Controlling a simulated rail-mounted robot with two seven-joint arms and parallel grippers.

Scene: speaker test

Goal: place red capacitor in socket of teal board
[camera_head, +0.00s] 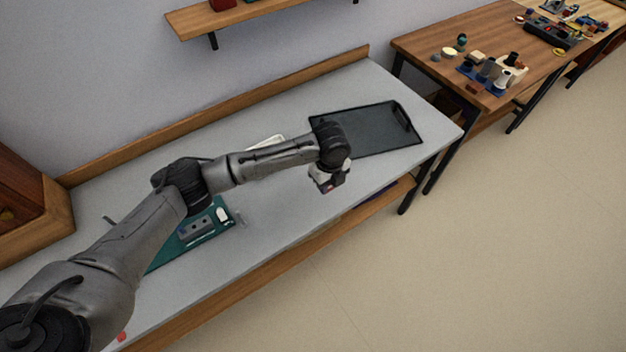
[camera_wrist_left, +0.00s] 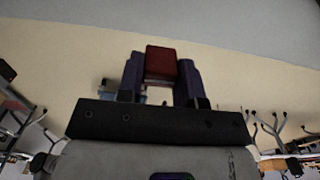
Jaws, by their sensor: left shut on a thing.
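My left gripper (camera_head: 328,182) hangs above the front part of the grey table, to the right of the teal board. It is shut on the red capacitor (camera_wrist_left: 161,62), a dark red block between its two fingers in the left wrist view. In the head view only a small bit of red shows at the fingertips. The teal board (camera_head: 164,259) lies flat on the table, partly hidden behind my left arm. It bears a grey part and a white part. I cannot make out the socket clearly. My right gripper is not in view.
A black tray (camera_head: 365,130) lies on the right of the table (camera_head: 290,225). A pale object (camera_head: 265,142) is partly hidden behind my arm. A small red thing (camera_head: 121,337) is near the front left edge. A wooden table (camera_head: 440,45) with several objects stands beyond.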

